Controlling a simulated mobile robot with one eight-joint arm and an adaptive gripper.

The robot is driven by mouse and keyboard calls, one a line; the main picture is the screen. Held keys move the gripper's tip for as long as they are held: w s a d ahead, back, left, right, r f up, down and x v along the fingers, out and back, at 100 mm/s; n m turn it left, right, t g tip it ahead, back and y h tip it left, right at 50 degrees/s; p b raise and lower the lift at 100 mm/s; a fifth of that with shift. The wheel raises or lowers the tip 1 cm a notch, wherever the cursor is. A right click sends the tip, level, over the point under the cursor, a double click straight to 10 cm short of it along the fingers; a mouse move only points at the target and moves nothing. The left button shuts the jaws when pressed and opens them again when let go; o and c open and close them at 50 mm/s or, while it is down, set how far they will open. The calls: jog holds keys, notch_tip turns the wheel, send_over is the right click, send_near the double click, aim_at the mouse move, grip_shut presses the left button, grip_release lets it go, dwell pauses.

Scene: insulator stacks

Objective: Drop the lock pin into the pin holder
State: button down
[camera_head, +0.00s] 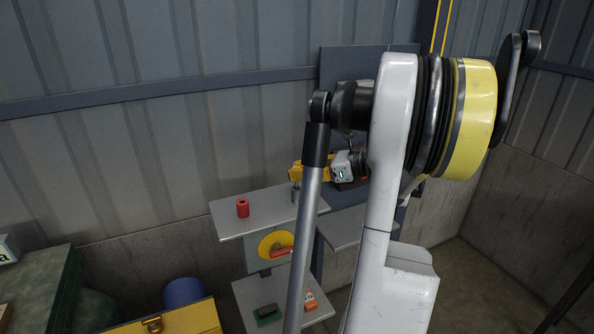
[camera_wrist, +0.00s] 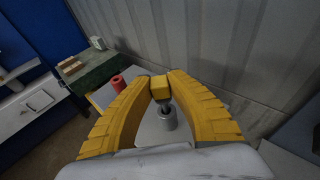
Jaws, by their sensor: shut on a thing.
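My gripper (camera_wrist: 160,84) has two curved yellow fingers that close on a small yellow block, seemingly the head of the lock pin (camera_wrist: 161,87). A short dark shaft shows below this head. Under it stands a grey cylinder (camera_wrist: 168,119), apparently the pin holder, upright on the light grey shelf. The shaft lines up with the cylinder's top; I cannot tell whether its tip is inside or just above. In the head view my gripper (camera_head: 310,172) is over the shelf's right part, partly hidden by my arm, and the pin cannot be made out there.
A red cylinder (camera_head: 243,208) with a hole in its top stands on the left of the shelf (camera_head: 228,227). A yellow disc with a red handle (camera_head: 278,251) is below. A lower shelf holds a green-and-dark block (camera_head: 268,313) and an orange item (camera_head: 310,299). A corrugated wall is behind.

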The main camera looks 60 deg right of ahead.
jog(key=shift+f+b, duration=1.15)
jog(key=shift+f, duration=0.35)
jog(key=c, duration=1.3)
grip_release()
jog(key=v, duration=1.2)
